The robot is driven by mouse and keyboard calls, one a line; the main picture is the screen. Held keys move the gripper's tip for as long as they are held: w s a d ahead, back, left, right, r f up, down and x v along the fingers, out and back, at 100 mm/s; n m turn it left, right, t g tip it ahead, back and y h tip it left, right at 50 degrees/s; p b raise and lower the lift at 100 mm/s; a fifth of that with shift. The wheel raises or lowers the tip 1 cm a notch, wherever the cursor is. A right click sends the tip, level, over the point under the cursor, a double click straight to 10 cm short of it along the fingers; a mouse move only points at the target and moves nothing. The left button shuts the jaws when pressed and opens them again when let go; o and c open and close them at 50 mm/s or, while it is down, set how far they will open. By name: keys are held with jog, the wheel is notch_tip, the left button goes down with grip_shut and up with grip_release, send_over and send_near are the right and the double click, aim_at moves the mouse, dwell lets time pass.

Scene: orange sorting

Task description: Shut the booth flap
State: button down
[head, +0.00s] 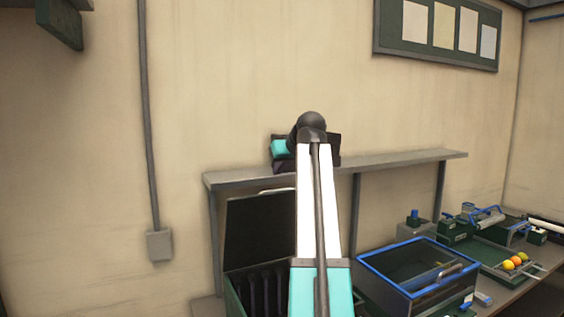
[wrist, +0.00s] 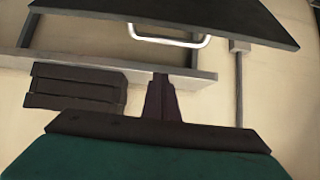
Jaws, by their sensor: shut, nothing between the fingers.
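In the head view a dark flap (head: 258,228) stands raised, hinged on a dark green box (head: 235,293) at the lower middle; I take this box for the booth. The flap also fills the top of the wrist view (wrist: 215,18), which is upside down, with a pale metal handle (wrist: 170,40) on its edge. My gripper (wrist: 163,78) is shut and empty. In the head view my gripper (head: 283,166) is near shelf height, above the flap and apart from it. My arm hides part of the flap's right side and the box.
A grey shelf (head: 400,160) runs along the wall above the box, with a dark block (wrist: 75,88) on it. A blue-rimmed bin (head: 400,290) stands right of the box. Farther right is a tray with oranges (head: 512,262).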

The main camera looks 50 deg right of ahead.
jog(key=shift+w+f+p, duration=0.2)
jog(key=shift+f+p, duration=1.85)
jog(key=shift+f, duration=0.45)
jog(key=shift+d, duration=0.2)
jog(key=shift+s+a+f, duration=0.1)
jog(key=shift+a, duration=0.05)
